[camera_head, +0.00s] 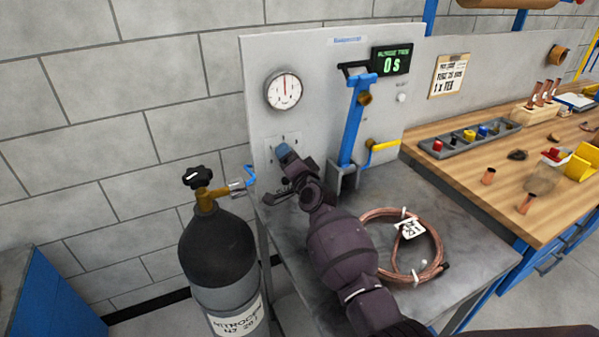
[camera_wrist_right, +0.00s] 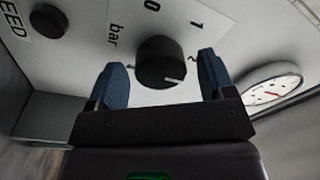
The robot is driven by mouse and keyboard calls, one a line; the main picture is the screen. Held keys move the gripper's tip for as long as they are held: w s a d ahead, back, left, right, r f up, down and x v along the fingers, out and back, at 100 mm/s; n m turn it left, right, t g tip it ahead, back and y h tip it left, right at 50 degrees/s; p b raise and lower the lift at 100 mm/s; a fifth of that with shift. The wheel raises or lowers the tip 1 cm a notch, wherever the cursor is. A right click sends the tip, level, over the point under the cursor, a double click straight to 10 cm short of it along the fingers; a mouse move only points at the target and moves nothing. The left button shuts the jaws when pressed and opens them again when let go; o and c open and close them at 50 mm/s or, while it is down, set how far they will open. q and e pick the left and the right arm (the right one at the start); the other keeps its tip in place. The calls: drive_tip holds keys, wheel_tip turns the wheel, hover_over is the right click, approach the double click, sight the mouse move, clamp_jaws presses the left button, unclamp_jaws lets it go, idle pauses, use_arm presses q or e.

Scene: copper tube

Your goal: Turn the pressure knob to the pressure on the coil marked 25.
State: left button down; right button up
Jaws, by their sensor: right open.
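The black pressure knob (camera_wrist_right: 163,62) sits on the white panel in the right wrist view, with 0, 1 and part of a 2 printed around it and "bar" beside it. Its white line points to the lower right of the picture. My right gripper (camera_wrist_right: 164,76) is open, its blue fingertips on either side of the knob with visible gaps. In the head view the right gripper (camera_head: 283,152) hides the knob. The copper coil (camera_head: 440,252) lies on the grey bench with a white tag (camera_head: 409,228) whose writing is too small to read surely. My left gripper is not in view.
A round gauge (camera_head: 283,90) with a red needle is on the panel, above the knob. A blue clamp stand (camera_head: 351,130) and a yellow-handled valve (camera_head: 382,147) stand to the right. A nitrogen cylinder (camera_head: 217,250) stands left of the bench. A timer (camera_head: 392,60) reads 0 s.

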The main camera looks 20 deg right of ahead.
drive_tip(key=s+d, duration=0.1)
drive_tip(key=s, duration=0.8)
drive_tip(key=shift+s+d+f+p, duration=0.25)
drive_tip(key=shift+s+p, duration=0.05)
drive_tip(key=shift+p, duration=0.05)
